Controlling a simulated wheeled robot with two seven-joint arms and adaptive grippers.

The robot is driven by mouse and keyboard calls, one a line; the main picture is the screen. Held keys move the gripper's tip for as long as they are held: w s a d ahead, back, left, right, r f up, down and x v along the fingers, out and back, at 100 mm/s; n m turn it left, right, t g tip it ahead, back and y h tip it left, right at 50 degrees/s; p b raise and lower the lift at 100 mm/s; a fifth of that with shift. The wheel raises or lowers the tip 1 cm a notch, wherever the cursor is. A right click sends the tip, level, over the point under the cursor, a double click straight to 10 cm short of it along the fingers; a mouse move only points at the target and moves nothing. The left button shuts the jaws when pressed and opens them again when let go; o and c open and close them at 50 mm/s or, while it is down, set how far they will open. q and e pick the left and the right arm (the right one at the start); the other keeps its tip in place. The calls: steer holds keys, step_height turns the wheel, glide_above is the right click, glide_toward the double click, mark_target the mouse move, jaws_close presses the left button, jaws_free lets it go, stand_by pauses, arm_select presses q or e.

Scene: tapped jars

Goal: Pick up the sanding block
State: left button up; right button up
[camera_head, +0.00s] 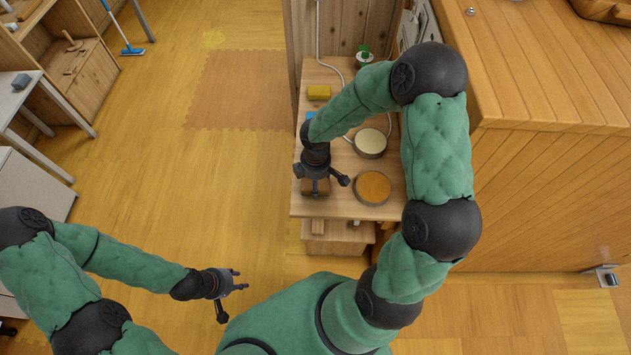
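A small brown block (316,187), which may be the sanding block, lies near the front left edge of the small wooden table (335,209). My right gripper (320,177) is directly above it, pointing down with its fingers spread, and hides part of it. I cannot tell whether the fingers touch the block. My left gripper (230,296) is open and empty, low over the floor, left of the table and well apart from it.
A round orange-topped jar (373,187) and a cream-topped one (370,143) stand right of the block. A yellow block (319,92), a partly hidden blue item (310,116) and a green item (364,54) are farther back. A wooden counter (540,170) borders the right.

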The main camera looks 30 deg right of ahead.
steer(key=shift+r+p, duration=0.35)
steer(key=shift+r, duration=0.35)
step_height(320, 180, up, 2)
steer(key=shift+d+r+p, duration=0.1)
steer(key=shift+r+p, duration=0.15)
steer(key=shift+p, duration=0.5)
steer(key=s+r+p, duration=0.1)
steer(key=s+d+r, duration=0.1)
steer(key=r, duration=0.1)
steer(key=s+d+r+p, duration=0.1)
steer(key=s+r, duration=0.1)
steer(key=shift+d+r+p, duration=0.1)
steer(key=shift+r+p, duration=0.1)
steer(key=shift+p, duration=0.1)
steer(key=s+d+r+p, duration=0.2)
steer(key=s+d+r, duration=0.1)
steer(key=s, duration=0.5)
steer(key=shift+s+d+r+p, duration=0.15)
steer(key=shift+d+r+p, duration=0.2)
steer(key=shift+d, duration=0.25)
steer(key=shift+o, duration=1.3)
steer(key=shift+c, duration=0.6)
